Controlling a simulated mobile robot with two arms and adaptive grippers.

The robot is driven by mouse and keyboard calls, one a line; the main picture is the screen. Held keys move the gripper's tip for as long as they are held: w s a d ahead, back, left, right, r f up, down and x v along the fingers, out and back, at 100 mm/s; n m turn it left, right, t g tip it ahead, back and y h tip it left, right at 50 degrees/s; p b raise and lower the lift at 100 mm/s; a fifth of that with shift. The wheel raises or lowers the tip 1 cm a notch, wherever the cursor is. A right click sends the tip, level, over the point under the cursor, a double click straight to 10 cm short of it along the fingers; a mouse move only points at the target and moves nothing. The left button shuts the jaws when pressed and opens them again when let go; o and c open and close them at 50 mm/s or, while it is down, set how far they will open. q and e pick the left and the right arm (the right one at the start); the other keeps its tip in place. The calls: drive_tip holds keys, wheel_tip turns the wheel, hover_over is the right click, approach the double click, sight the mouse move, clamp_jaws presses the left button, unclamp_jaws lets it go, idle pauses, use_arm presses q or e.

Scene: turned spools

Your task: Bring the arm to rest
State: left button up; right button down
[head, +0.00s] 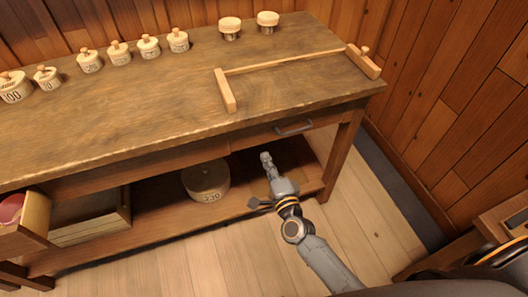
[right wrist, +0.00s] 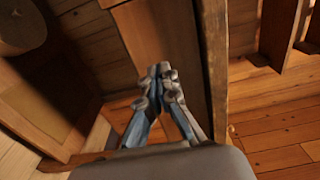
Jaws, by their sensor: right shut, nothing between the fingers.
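My right gripper (head: 265,158) is in front of the workbench (head: 150,110), below its top edge and close to the drawer with a dark handle. Its arm comes in from the lower right. In the right wrist view the fingers (right wrist: 161,70) are together with nothing between them. Wooden parts of furniture lie beyond the fingers there. My left gripper is not in view.
Several numbered spools (head: 119,53) line the bench's back. Two more spools (head: 268,21) stand near a wooden bar frame (head: 285,62). A large weight (head: 206,181) and a crate (head: 90,217) sit on the lower shelf. An open drawer (head: 35,222) juts out left. Floor ahead is clear.

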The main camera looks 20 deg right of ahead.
drive_tip(key=shift+s, duration=3)
drive_tip(key=s+d+f+n+g+p, duration=0.1)
drive_tip(key=s+f+n+g, duration=0.5)
drive_tip(key=f, duration=0.8)
drive_tip(key=s+d+f+n+g+p, duration=0.1)
drive_tip(key=s+f+n+g, duration=0.2)
drive_tip(key=s+f+n, duration=0.75)
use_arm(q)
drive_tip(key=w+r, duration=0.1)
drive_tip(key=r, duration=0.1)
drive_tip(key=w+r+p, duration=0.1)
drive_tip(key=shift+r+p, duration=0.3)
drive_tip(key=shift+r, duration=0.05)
use_arm(e)
drive_tip(key=s+d+f+n+g, duration=0.1)
drive_tip(key=s+d+f+g, duration=0.2)
drive_tip(key=s+f, duration=0.5)
drive_tip(key=s+d+f+n+g+h, duration=0.1)
drive_tip(key=s+d+f+g, duration=0.3)
drive_tip(key=s+f, duration=0.4)
drive_tip(key=s+n+g, duration=0.1)
drive_tip(key=s, duration=0.6)
drive_tip(key=shift+d+h, duration=0.15)
drive_tip(key=shift+h, duration=0.15)
